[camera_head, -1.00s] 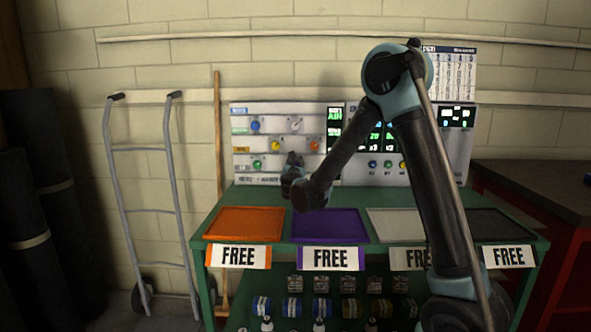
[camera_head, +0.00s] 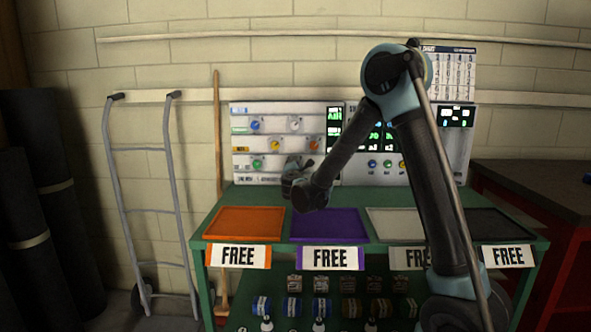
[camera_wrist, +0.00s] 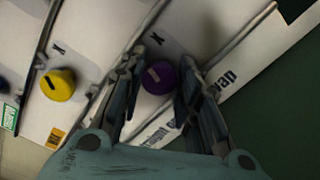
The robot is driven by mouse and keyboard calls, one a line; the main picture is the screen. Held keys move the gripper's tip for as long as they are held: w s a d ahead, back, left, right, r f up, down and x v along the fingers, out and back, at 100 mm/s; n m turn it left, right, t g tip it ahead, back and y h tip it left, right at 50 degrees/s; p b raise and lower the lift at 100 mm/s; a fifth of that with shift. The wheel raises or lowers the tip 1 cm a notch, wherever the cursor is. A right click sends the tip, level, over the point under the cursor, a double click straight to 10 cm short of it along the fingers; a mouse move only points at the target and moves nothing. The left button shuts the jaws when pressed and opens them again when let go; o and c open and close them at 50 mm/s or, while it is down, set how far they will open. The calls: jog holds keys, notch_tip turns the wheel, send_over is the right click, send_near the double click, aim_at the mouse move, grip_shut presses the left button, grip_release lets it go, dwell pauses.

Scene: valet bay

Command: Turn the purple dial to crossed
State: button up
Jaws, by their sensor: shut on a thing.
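The purple dial (camera_wrist: 160,80) sits on the white panel between the two fingers of my gripper (camera_wrist: 163,68) in the wrist view. The gripper is shut on the dial, with one finger on each side. A pale pointer mark shows on the dial's face, towards its upper left. A dark X mark is printed on the panel just above the dial in that view. In the head view, my gripper (camera_head: 293,172) is at the panel's lower edge and hides the purple dial.
A yellow dial (camera_wrist: 58,84) is left of the gripper in the wrist view, with a second X mark near it. The white panel (camera_head: 243,147) carries other dials and lit displays. Orange (camera_head: 243,222) and purple (camera_head: 328,224) trays lie on the green bench in front.

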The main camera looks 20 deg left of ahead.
jog(key=m, duration=0.5)
jog(key=shift+d+f, duration=0.1)
jog(key=shift+d, duration=0.1)
dwell(0.4)
jog(key=o, duration=1.1)
jog(key=shift+c, duration=0.2)
jog(key=shift+a, duration=0.1)
jog(key=shift+s, duration=0.1)
jog(key=v, duration=1.1)
jog(key=shift+s, duration=0.35)
jog(key=shift+f, duration=0.15)
